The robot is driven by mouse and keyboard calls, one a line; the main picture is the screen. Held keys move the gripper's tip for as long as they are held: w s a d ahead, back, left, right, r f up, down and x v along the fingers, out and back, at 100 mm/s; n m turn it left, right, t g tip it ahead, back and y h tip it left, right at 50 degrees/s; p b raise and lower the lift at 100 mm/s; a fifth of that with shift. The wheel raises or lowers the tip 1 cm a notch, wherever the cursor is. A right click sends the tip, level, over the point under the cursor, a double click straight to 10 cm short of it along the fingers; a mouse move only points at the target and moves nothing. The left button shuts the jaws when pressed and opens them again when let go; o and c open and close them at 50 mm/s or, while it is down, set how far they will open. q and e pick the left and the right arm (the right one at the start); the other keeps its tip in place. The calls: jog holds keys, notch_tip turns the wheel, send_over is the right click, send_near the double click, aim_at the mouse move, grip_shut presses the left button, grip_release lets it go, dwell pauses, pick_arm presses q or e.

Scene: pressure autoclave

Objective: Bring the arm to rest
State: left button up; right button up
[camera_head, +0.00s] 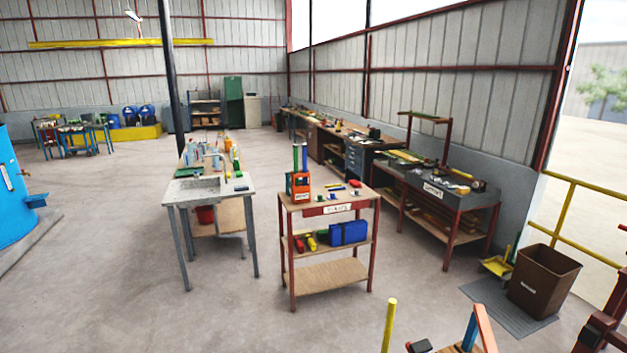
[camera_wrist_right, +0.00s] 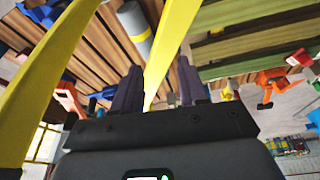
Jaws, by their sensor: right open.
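My right gripper (camera_wrist_right: 158,75) shows in the right wrist view, with its two dark fingers apart. A yellow bar (camera_wrist_right: 165,45) crosses the picture between the fingers; I cannot tell whether it lies in the gap or beyond it. No object is visibly held. Neither gripper can be made out in the head view, and my left gripper is not seen. A large blue vessel (camera_head: 12,195) stands at the left edge of the head view, partly cut off.
A trolley (camera_head: 330,275) with tools and a blue case (camera_head: 348,233) stands mid-floor beside a sink table (camera_head: 210,187). A brown bin (camera_head: 543,282) is at right. A yellow post (camera_head: 389,325) rises at the bottom. Wooden slats (camera_wrist_right: 100,45) and a grey cylinder (camera_wrist_right: 134,30) are close to the right wrist.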

notch_tip(320, 180, up, 20)
jog(key=p, duration=1.8)
